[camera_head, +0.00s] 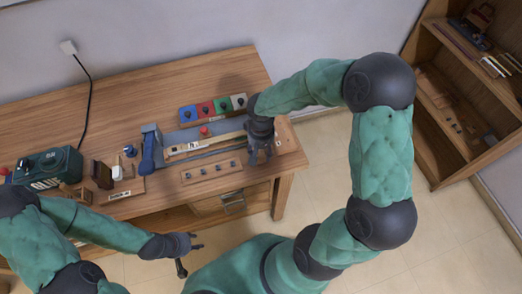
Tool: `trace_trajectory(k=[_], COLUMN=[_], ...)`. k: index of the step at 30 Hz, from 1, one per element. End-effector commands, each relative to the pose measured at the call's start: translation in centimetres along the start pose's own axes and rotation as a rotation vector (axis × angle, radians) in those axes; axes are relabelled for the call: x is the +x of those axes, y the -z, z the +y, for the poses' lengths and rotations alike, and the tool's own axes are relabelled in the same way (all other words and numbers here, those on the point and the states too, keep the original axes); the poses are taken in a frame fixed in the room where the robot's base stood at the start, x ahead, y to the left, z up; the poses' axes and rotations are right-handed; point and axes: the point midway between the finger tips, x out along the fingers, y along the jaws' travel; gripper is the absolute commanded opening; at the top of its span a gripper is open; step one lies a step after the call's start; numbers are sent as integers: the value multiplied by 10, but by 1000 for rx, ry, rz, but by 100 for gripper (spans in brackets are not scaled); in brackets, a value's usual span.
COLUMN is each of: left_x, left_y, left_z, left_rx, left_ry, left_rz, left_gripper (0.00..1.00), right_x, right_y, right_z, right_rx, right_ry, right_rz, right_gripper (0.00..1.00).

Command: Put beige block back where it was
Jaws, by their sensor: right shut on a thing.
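My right gripper (260,155) is over the right end of the wooden table, fingers pointing down toward the table front. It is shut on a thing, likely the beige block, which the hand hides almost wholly. A long beige bar (205,146) lies left of the hand on a grey base (177,137), with a red knob (205,131) beside it; whether the bar touches the hand is unclear. My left gripper (189,254) is in front of the table, over the floor, with its fingers spread and nothing between them.
A row of coloured squares (213,107) lies behind the base, and a wooden strip with dark knobs (212,171) in front. A blue lever-like object (149,150), small brown and white pieces, and a dark green box (47,167) stand to the left. The table's back (130,90) is clear.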

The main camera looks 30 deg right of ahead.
Motion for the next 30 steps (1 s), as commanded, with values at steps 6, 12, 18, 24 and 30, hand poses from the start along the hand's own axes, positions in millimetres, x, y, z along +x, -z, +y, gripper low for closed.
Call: trace_trajectory(k=[6, 12, 18, 24, 30], left_x=[2, 2, -1, -13, -27], left_y=[0, 0, 0, 0, -1], left_z=[-1, -1, 0, 5, 10], left_rx=[0, 0, 0, 0, 0], left_ry=[0, 0, 0, 0, 0], left_rz=[0, 0, 0, 0, 0], left_gripper=[40, 40, 40, 40, 40], right_x=[3, 3, -1, -32, -74], right_y=[0, 0, 0, 0, 0], right_z=[0, 0, 0, 0, 0], right_rx=[0, 0, 0, 0, -1], right_ry=[0, 0, 0, 1, 0], right_rz=[-1, -1, 0, 2, 3], right_gripper=[76, 76, 76, 76, 76])
